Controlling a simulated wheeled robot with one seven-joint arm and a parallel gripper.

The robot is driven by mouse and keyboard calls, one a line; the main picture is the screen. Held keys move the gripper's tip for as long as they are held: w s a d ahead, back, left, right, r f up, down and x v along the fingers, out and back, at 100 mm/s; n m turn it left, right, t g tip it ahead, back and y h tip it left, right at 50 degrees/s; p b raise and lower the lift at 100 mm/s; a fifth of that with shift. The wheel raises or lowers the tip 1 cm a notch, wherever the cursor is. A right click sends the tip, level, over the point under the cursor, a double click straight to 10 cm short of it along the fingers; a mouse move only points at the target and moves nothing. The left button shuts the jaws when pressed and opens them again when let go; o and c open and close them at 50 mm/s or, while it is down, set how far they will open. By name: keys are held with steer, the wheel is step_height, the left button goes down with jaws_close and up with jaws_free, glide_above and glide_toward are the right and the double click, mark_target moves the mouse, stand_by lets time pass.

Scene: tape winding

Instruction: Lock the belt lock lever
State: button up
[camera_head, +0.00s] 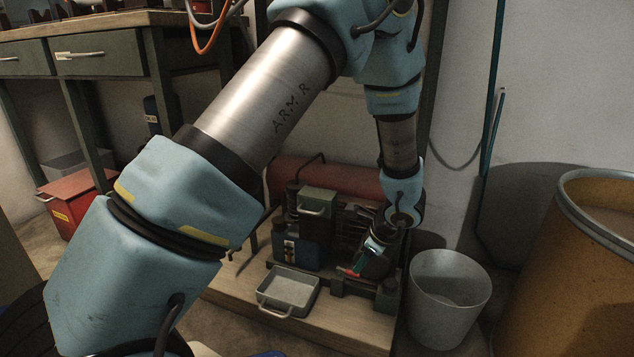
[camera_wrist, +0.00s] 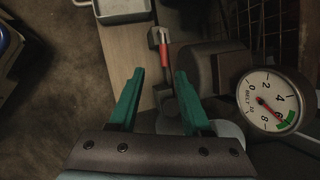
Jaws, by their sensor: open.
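A red-handled lever (camera_wrist: 165,58), which I take to be the belt lock lever, lies just beyond my fingertips in the wrist view. Its dark end block is at the top, and its shaft runs down between the fingers. My gripper (camera_wrist: 159,74) has green fingers spread apart, with nothing clearly held. In the head view my gripper (camera_head: 361,263) is low over the right part of the machine, and a red piece (camera_head: 348,271) shows beside its fingertips. The belt gauge (camera_wrist: 268,102) is right of my gripper, with a red needle and a green band on its dial.
A grey tray (camera_head: 288,289) sits on the wooden base (camera_head: 330,325) in front of the machine (camera_head: 310,230). A pale bin (camera_head: 449,287) stands close to the right, with an orange drum (camera_head: 575,265) beyond. A red box (camera_head: 75,200) is on the left floor.

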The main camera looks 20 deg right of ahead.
steer(key=a+r+n+g+p, duration=0.1)
steer(key=a+r+n+p, duration=0.3)
steer(key=r+n+p, duration=0.3)
steer(key=a+r+n+g+p, duration=0.2)
steer(key=a+r+n+p, duration=0.2)
steer(key=r+n+p, duration=0.2)
steer(key=a+r+n+g+h+p, duration=0.1)
steer(key=a+r+n+g+p, duration=0.1)
steer(key=a+r+n+p, duration=0.2)
steer(key=shift+s+r+n+p, duration=0.3)
steer(key=shift+r+n+p, duration=1.5)
steer(key=shift+n+p, duration=1.15)
